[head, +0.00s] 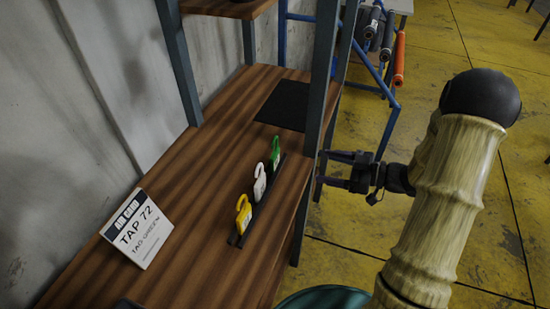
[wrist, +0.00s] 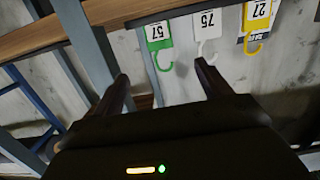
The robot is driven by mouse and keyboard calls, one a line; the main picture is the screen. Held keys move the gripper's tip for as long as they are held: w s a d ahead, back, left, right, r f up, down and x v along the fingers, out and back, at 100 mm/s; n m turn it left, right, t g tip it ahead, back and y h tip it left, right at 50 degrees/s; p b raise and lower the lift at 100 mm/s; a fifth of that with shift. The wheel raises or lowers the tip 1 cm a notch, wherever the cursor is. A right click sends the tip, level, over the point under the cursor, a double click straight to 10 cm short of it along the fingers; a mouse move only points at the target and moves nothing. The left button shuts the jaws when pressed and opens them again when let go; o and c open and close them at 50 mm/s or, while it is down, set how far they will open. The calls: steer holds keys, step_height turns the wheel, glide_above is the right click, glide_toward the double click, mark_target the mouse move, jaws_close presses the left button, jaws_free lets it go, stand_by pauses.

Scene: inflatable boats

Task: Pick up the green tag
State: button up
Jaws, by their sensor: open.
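The green tag (head: 275,153) stands at the far end of a dark slotted holder (head: 240,238) on the wooden shelf. A white tag (head: 260,184) and a yellow tag (head: 243,213) stand in the same row, nearer. My gripper (head: 323,168) is open and empty, right of the green tag and apart from it, by the shelf's right edge and post. In the wrist view, upside down, the green tag (wrist: 158,36) reads 57 and appears beyond the gap between my fingertips (wrist: 163,74). The white tag (wrist: 207,30) reads 75, the yellow tag (wrist: 257,18) 27.
A grey-blue shelf post (head: 322,80) stands close to my gripper. A white card (head: 137,228) reading "TAP 72" and "TAG: GREEN" stands on the shelf at left. A black mat (head: 285,103) lies behind the tags. A blue rack with rolls (head: 398,60) stands beyond.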

steer(key=p, duration=0.1)
glide_toward(277, 158)
steer(key=x, duration=0.5)
steer(key=shift+a+r, duration=0.15)
steer(key=shift+a, duration=0.1)
steer(key=p+x, duration=0.1)
steer(key=x, duration=0.4)
steer(key=shift+a, duration=0.1)
steer(key=shift+c, duration=0.5)
steer(key=c, duration=1)
